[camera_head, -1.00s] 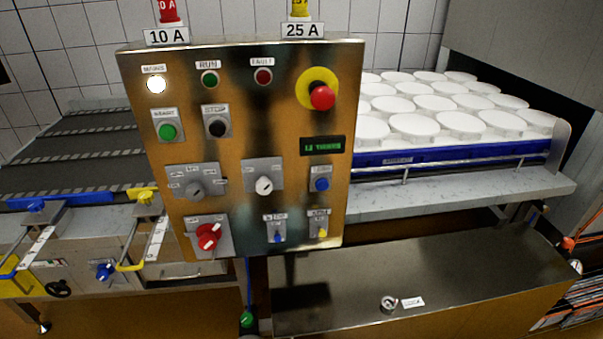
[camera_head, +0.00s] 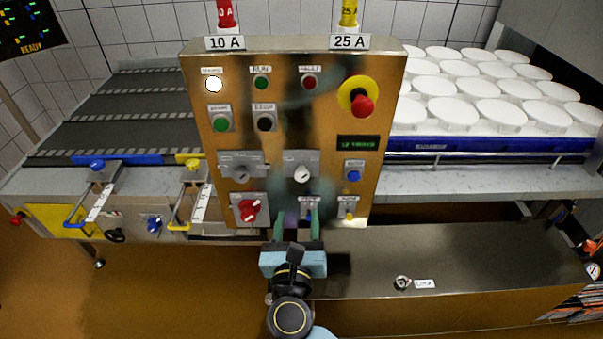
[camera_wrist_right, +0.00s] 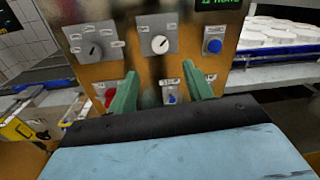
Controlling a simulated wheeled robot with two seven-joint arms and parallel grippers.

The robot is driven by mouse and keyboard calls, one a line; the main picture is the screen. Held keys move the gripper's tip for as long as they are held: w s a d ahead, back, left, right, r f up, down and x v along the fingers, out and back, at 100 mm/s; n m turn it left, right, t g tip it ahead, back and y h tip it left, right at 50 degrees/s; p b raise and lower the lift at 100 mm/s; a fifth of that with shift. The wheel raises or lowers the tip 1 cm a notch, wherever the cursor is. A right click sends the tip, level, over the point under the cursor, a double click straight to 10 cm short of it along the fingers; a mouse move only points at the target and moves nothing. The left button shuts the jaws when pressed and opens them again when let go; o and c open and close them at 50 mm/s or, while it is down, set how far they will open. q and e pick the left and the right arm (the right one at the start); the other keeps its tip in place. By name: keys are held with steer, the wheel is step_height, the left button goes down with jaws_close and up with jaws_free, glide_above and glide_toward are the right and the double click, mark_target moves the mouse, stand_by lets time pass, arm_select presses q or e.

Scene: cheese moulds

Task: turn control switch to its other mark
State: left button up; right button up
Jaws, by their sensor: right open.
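The brass control panel (camera_head: 330,111) carries several switches with labels too small to read, so I cannot tell which is named control switch. A grey selector (camera_head: 240,171), a white-knobbed selector (camera_head: 302,174) and a red rotary handle (camera_head: 249,210) are on its lower half. Two small switches sit at lower right, one blue (camera_head: 309,214) and one yellow (camera_head: 348,214). My right gripper (camera_head: 298,222) is open and empty before the panel's lower edge. In the right wrist view its green fingers (camera_wrist_right: 164,84) frame the blue switch (camera_wrist_right: 170,97); contact is not visible. My left gripper is out of view.
A red-and-yellow emergency button (camera_head: 362,105) sits at the panel's upper right. A conveyor (camera_head: 127,138) is on the left. White moulds (camera_head: 454,112) fill the right side behind a blue rail (camera_head: 450,145). A steel top (camera_head: 470,255) lies at lower right, mostly clear.

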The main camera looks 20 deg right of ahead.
mark_target(302, 178)
steer(key=p+x, duration=0.1)
steer(key=x, duration=1.1)
steer(key=shift+w+d+f+p, duration=0.1)
steer(key=shift+w+d+p, duration=0.1)
steer(key=shift+w+p, duration=0.15)
steer(key=c, duration=0.9)
